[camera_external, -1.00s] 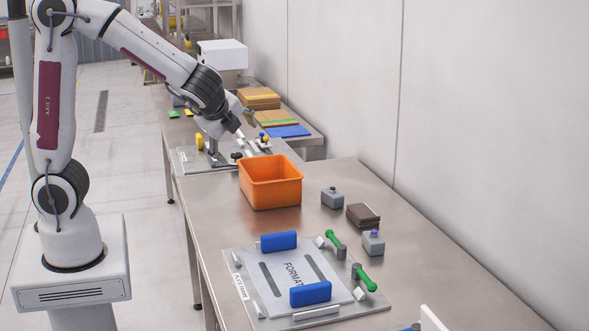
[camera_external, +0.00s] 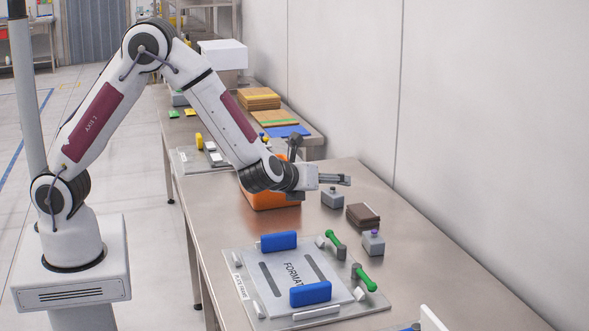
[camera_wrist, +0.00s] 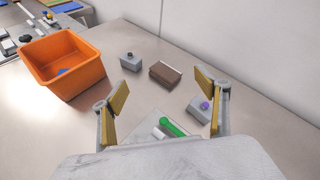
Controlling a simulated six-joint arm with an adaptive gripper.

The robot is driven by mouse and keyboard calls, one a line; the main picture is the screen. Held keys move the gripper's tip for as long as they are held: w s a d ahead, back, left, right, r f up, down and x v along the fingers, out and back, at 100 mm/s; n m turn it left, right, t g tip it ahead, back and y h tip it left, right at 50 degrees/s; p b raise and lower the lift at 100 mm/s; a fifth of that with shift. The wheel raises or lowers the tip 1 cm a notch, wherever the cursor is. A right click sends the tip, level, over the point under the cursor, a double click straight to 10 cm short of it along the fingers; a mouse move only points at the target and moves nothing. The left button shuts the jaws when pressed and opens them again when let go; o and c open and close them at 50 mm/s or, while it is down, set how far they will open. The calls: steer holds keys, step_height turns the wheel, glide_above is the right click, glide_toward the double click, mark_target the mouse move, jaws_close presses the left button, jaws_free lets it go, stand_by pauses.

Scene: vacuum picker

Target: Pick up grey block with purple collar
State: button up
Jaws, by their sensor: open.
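The grey block with a purple collar (camera_external: 373,243) stands upright on the steel table, at the right of the brown blocks. In the wrist view the block (camera_wrist: 197,112) shows beside the right finger, which partly covers it; its purple collar (camera_wrist: 205,105) is visible. My gripper (camera_external: 345,180) is open and empty, above the table near the orange bin, up and left of the block. In the wrist view both yellow-padded fingers of my gripper (camera_wrist: 164,105) are spread wide apart.
A similar grey block with a dark top (camera_external: 332,198) and stacked brown blocks (camera_external: 362,215) stand close by. The orange bin (camera_wrist: 92,78) holds something blue. A fixture plate (camera_external: 245,282) with blue blocks and green-handled clamps (camera_external: 366,278) lies in front. A wall borders the right.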

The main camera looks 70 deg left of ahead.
mark_target(372, 235)
steer(key=w+d+f+m+h, duration=0.1)
steer(key=d+f+m, duration=0.1)
steer(key=d+f, duration=0.1)
steer(key=w+d+f+m+t+h, duration=0.1)
steer(key=w+d+f+m, duration=0.1)
steer(key=d+f, duration=0.1)
steer(key=w+d+f+m+t+h, duration=0.1)
steer(key=d+f+m, duration=0.2)
steer(key=d, duration=0.1)
steer(key=shift+w+f, duration=0.4)
steer(key=shift+x, duration=1.3)
steer(key=shift+x, duration=2.6)
steer(key=shift+s+f, duration=0.1)
steer(key=shift+f, duration=0.1)
steer(key=c, duration=1.2)
